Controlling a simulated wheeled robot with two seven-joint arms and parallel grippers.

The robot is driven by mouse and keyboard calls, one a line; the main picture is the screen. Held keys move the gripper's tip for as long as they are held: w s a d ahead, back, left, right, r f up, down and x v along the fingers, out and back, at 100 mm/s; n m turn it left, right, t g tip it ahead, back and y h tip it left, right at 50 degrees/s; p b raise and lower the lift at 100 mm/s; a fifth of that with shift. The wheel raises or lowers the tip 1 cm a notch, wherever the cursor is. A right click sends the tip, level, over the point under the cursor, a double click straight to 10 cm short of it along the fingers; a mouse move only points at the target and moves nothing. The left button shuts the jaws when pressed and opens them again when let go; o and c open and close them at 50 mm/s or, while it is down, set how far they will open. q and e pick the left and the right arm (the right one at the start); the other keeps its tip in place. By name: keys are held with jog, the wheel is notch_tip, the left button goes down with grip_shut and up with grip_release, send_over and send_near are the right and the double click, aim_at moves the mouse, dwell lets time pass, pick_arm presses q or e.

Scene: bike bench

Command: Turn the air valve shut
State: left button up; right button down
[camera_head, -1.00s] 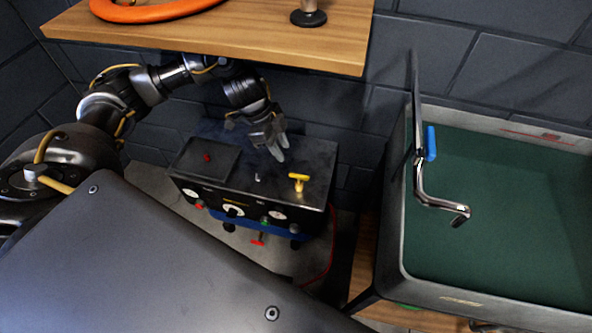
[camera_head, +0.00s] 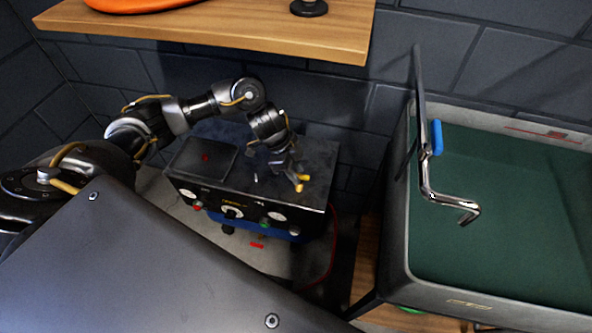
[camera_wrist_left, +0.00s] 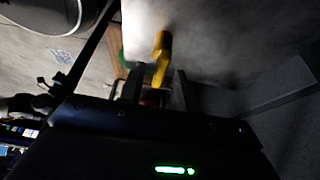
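The air valve's yellow handle (camera_head: 302,180) stands on top of a black box-shaped unit (camera_head: 262,196) with gauges and knobs on its front. My left gripper (camera_head: 294,174) is at the handle and hides part of it. In the left wrist view the yellow handle (camera_wrist_left: 161,58) shows beyond and between the two fingertips (camera_wrist_left: 159,85). The fingers are apart, with gaps visible beside the handle. I cannot tell whether either finger touches it. My right gripper is not in view.
A wooden shelf (camera_head: 215,34) overhangs the unit at the back. A grey bin with a green floor (camera_head: 500,205) and a bent metal crank (camera_head: 432,170) is at the right. A red hose (camera_head: 333,240) runs down beside the unit.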

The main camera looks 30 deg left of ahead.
pick_arm(q)
grip_shut()
